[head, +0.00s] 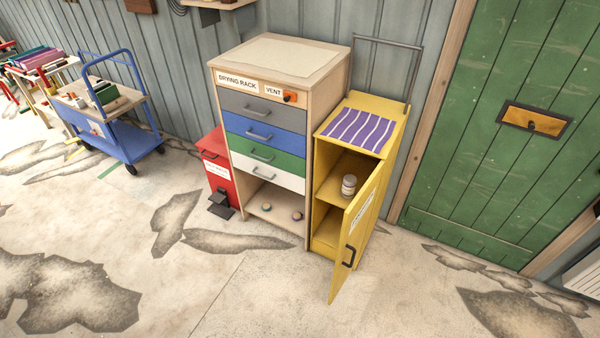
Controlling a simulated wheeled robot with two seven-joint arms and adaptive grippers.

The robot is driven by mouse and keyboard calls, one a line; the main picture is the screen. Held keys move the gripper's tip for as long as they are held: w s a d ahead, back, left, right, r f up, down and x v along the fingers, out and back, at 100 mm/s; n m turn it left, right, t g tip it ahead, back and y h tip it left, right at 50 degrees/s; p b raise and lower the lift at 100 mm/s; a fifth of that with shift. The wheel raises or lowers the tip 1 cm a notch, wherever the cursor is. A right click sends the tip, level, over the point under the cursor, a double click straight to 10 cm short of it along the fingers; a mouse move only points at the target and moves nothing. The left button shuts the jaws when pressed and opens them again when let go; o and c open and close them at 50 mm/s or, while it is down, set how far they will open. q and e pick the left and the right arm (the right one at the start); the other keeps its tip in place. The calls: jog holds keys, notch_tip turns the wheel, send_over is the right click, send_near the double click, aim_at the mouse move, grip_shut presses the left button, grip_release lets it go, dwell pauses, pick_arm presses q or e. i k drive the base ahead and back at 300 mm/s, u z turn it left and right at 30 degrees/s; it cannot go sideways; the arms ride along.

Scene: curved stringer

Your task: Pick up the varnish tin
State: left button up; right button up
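A small pale tin (349,186) with a greyish-white body stands upright on the upper shelf inside a yellow cabinet (326,236). It may be the varnish tin, but its label is too small to read. The cabinet's yellow door (361,224) stands open, swung out toward the front right, and its edge is close to the tin's right side. The door has a dark handle (349,256). Neither of my grippers shows in the head view.
A wooden drying rack (262,148) with coloured drawers stands left of the cabinet. A red pedal bin (215,168) is beside it. A blue cart (118,138) stands farther left. A purple striped cloth (361,129) lies on the cabinet. The floor in front is clear.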

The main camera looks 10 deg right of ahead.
aim_at(349, 184)
jog(key=u, duration=0.55)
jog(key=i, duration=2.6)
jog(key=z, duration=0.5)
